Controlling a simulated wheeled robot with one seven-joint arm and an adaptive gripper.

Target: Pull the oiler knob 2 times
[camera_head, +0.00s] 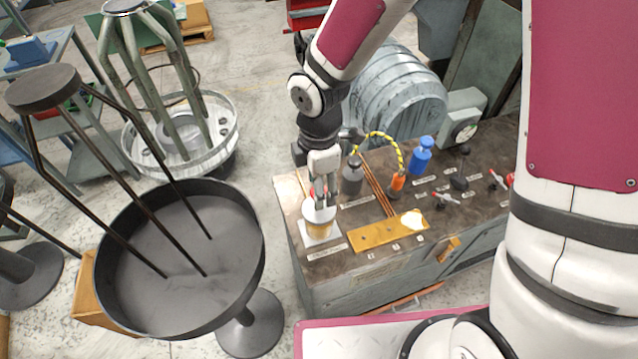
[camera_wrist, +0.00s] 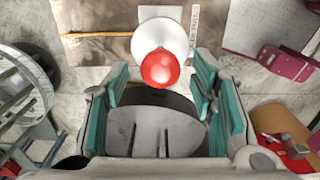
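The oiler (camera_head: 319,228) stands on a white base plate at the left front corner of the machine bench, with a white top and an amber body. Its red ball knob (camera_wrist: 160,68) shows in the wrist view in front of the oiler's white round top (camera_wrist: 162,33). No contact shows.
A yellow bar (camera_head: 375,237) lies along the front. A large dark round tray (camera_head: 185,260) stands left of the bench.

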